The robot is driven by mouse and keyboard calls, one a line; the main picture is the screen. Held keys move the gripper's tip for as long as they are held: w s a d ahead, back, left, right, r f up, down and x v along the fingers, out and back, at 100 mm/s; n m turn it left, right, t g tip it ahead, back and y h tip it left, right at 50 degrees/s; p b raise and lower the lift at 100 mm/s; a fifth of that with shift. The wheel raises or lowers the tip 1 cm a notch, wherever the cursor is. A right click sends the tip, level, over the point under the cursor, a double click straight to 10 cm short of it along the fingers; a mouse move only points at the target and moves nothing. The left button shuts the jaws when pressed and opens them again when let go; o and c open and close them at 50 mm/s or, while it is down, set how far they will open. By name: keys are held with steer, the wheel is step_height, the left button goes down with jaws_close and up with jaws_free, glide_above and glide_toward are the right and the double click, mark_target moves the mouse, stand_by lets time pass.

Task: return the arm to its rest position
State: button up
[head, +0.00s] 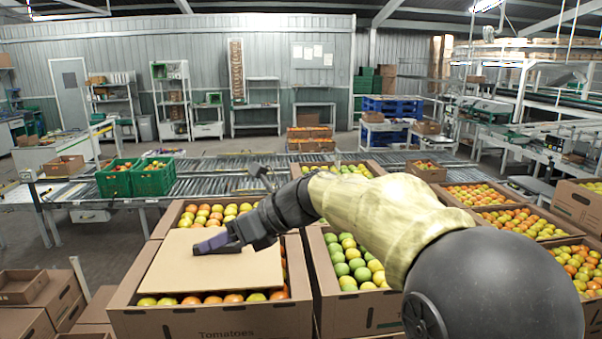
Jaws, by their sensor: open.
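My gripper (219,243) is at the end of my arm, which reaches in from the lower right toward the left. Its dark fingers, with a purple tint, are over a flat cardboard sheet (180,272). The sheet lies on top of a cardboard box of tomatoes (228,322) at the front, and tomatoes show around its edges. The jaws are open and nothing shows between them. I cannot tell whether the fingertips touch the sheet.
Open boxes of tomatoes stand right of the sheet, including one with green tomatoes (323,302) under my arm. A roller conveyor (225,172) with green crates (153,181) runs behind. Stacked cartons (30,305) stand at lower left.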

steer(key=w+d+f+m+t+h+b, duration=0.1)
steer(key=w+d+f+m+t+b, duration=0.2)
steer(key=m, duration=0.5)
steer(key=w+d+f+m+t, duration=0.3)
steer(key=w+d+m+t, duration=0.2)
steer(key=m, duration=0.3)
steer(key=s+d+f+m+t+h+b, duration=0.1)
steer(key=d+f+m+h+b, duration=0.2)
steer(key=d+f+m+h, duration=0.75)
steer(key=s+d+f+m+g+b, duration=0.2)
steer(key=s+d+f+m+g, duration=0.2)
steer(key=s+f+m, duration=0.6)
steer(key=s+d+f+m+g+b, duration=0.1)
steer(key=s+d+f+m+g, duration=0.3)
steer(key=s+d+f+m, duration=0.3)
steer(key=s+f+m, duration=0.3)
steer(key=m, duration=0.2)
steer(key=shift+s+b, duration=0.35)
steer(key=shift+s, duration=0.05)
steer(key=shift+m, duration=0.25)
